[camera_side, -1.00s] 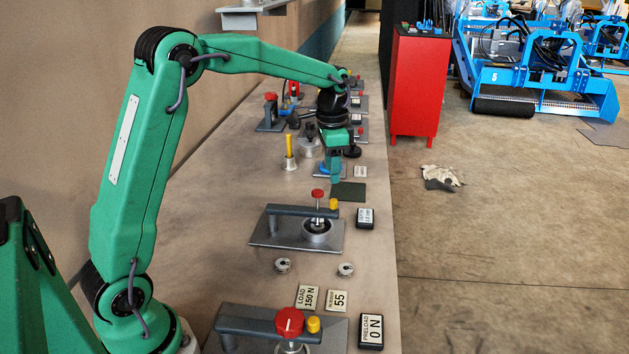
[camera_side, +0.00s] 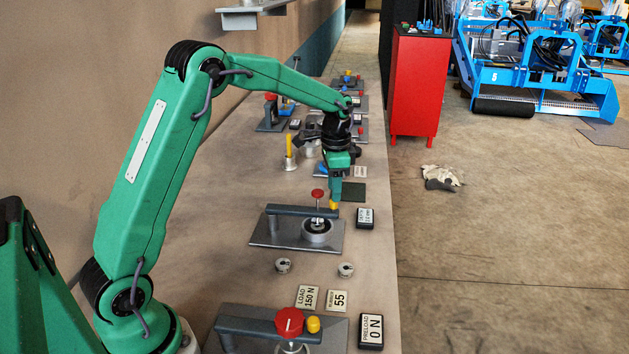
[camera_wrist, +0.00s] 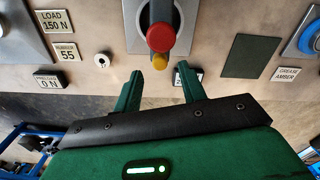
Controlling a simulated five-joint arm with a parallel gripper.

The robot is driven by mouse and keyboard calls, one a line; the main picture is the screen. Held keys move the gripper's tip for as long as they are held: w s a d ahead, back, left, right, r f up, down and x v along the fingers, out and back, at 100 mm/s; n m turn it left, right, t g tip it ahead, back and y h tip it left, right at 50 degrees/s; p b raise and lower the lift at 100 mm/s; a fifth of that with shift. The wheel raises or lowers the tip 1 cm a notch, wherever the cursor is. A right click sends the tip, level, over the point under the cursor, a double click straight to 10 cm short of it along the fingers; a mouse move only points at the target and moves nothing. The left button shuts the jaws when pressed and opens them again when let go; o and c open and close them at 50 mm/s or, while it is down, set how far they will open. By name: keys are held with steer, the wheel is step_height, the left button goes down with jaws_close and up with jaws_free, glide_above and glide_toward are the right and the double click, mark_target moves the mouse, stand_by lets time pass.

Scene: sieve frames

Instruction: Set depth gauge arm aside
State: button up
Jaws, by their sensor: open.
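The depth gauge arm (camera_side: 290,210) is a dark grey bar with a red knob on a stem and a yellow knob (camera_side: 334,204) at its end. It lies over a silver cup (camera_side: 316,232) on a metal base plate (camera_side: 270,236). In the wrist view the red knob (camera_wrist: 160,37) and yellow knob (camera_wrist: 160,61) show at top centre. My gripper (camera_side: 335,200) is just above and behind the yellow knob. In the wrist view its fingers (camera_wrist: 163,82) are open and empty, to either side of and below the yellow knob; whether they touch anything cannot be told.
A small display box (camera_side: 365,218) stands right of the plate, partly behind a finger in the wrist view. A dark green mat (camera_side: 352,192) lies just beyond. A similar station with a large red knob (camera_side: 289,322) stands nearer. Free bench lies left of the plate.

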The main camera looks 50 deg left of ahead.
steer(key=shift+f, duration=1.8)
jaws_close()
